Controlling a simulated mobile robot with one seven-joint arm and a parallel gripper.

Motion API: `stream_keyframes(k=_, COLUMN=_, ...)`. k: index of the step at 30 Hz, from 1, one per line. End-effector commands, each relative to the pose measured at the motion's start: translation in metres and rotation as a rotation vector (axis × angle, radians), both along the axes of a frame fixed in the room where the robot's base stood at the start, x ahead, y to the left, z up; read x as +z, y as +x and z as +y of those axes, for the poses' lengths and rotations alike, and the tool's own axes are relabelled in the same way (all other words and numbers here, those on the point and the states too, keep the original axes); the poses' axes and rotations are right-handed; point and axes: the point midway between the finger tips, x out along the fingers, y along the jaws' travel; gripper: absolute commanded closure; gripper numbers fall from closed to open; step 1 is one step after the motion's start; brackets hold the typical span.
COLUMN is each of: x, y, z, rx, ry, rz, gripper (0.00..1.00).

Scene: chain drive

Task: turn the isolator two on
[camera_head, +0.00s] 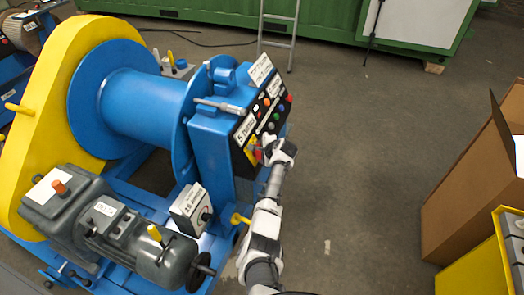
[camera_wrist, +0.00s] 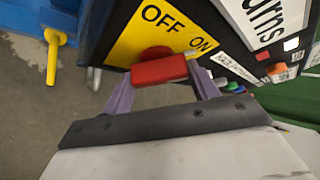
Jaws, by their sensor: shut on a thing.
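The isolator is a red rotary handle (camera_wrist: 160,70) on a yellow plate (camera_wrist: 130,38) printed OFF and ON, low on the blue control cabinet. The wrist view shows the handle between the two purple-grey fingers of my gripper (camera_wrist: 163,76), shut on it. The handle's bar lies nearly level there, its right end below the word ON. I cannot tell for sure which setting it marks. In the head view the yellow plate (camera_head: 251,151) shows just left of my gripper (camera_head: 263,152), which partly hides the handle. The number of this isolator cannot be read.
The control panel (camera_head: 268,105) above has several coloured buttons. A grey-handled lever (camera_head: 219,106) sticks out at its left. A small white box (camera_head: 190,210) with a black knob and a yellow lever (camera_head: 240,218) stand lower left. Open floor lies right, up to a cardboard box (camera_head: 465,190).

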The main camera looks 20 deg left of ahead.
Motion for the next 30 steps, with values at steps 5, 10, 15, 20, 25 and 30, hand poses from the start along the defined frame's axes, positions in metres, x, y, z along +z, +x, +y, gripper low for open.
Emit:
stream_keyframes(k=5, x=0.0008, y=0.0009, z=-0.0001, rx=-0.033, ry=0.003, rz=0.063, gripper=0.64)
stream_keyframes(k=10, x=0.0005, y=0.0006, z=-0.0003, rx=-0.048, ry=0.005, rz=0.095, gripper=0.64)
stream_keyframes(k=15, x=0.0002, y=0.0004, z=-0.0003, rx=-0.052, ry=0.005, rz=0.104, gripper=0.64)
stream_keyframes(k=20, x=0.0002, y=0.0004, z=-0.0003, rx=-0.053, ry=0.006, rz=0.104, gripper=0.64)
stream_keyframes(k=25, x=0.0002, y=0.0003, z=-0.0002, rx=-0.053, ry=0.006, rz=0.104, gripper=0.37)
stream_keyframes(k=30, x=0.0002, y=0.0004, z=-0.0001, rx=-0.052, ry=0.005, rz=0.104, gripper=0.19)
